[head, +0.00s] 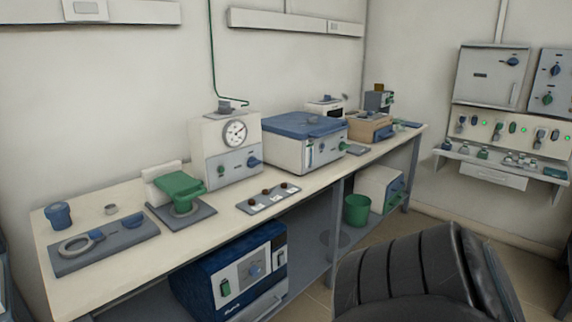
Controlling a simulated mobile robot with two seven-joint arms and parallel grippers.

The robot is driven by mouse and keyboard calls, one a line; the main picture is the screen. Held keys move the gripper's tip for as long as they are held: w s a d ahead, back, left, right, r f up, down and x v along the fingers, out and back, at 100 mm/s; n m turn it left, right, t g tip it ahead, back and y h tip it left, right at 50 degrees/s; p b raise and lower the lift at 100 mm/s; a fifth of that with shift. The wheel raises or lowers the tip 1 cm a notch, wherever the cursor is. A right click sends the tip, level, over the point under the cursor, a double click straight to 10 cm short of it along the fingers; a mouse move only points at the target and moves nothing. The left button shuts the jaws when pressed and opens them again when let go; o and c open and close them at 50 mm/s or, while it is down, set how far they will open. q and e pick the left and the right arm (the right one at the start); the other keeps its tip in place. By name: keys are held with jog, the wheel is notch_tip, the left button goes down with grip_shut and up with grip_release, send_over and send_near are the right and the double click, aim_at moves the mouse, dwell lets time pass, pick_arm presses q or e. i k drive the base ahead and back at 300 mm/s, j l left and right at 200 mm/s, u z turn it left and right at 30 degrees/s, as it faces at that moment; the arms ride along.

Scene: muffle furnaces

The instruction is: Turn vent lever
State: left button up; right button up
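Neither of my grippers shows in the head view. I cannot tell which part is the vent lever. A white furnace-like unit with a round dial (226,150) stands on the long bench, with a small grey fitting (224,107) on top. A dark blue unit (236,268) with a knob (254,270) and a green switch sits below the bench.
The bench top (130,251) also holds a grey plate with a ring (105,246), a blue cup (58,215) and a green-topped device (179,188). A black ribbed chair-like back (420,265) fills the lower right. A green bin (356,210) stands underneath. Wall panels (492,76) are at right.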

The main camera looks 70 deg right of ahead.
aim_at(252, 162)
jog(key=z, duration=1.95)
jog(key=i+l, duration=0.45)
jog(key=i+l+u, duration=0.1)
jog(key=i+l, duration=0.75)
jog(key=l, duration=0.25)
jog(key=i+l+u, duration=0.1)
jog(key=i+l, duration=0.3)
jog(key=l, duration=0.15)
